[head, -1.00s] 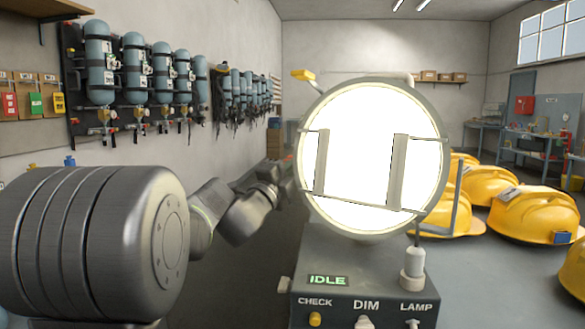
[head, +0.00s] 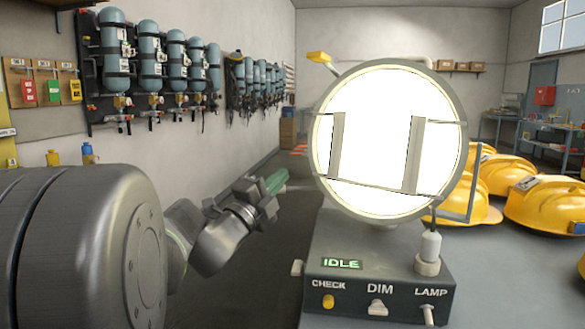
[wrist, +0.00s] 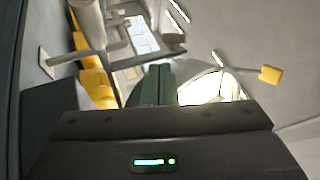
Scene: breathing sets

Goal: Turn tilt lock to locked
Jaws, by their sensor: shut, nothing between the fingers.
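The round lit lamp panel (head: 385,140) stands upright on a dark base (head: 380,255) reading IDLE. A lever with a yellow end (head: 319,57) sticks out at its upper left and looks like the tilt lock; no lock label is readable. The yellow end also shows at the right of the wrist view (wrist: 270,74). My gripper (head: 275,183), with green fingers, is left of the panel, below the lever and apart from it. The fingers (wrist: 158,83) are shut and empty. Part of the panel is hidden behind my gripper in the wrist view.
The base carries CHECK, DIM and LAMP controls (head: 378,307) and a small knob on its left side (head: 297,267). Yellow helmets (head: 545,205) lie on the table to the right. Air cylinders (head: 147,60) hang on the left wall. The space around my gripper is open.

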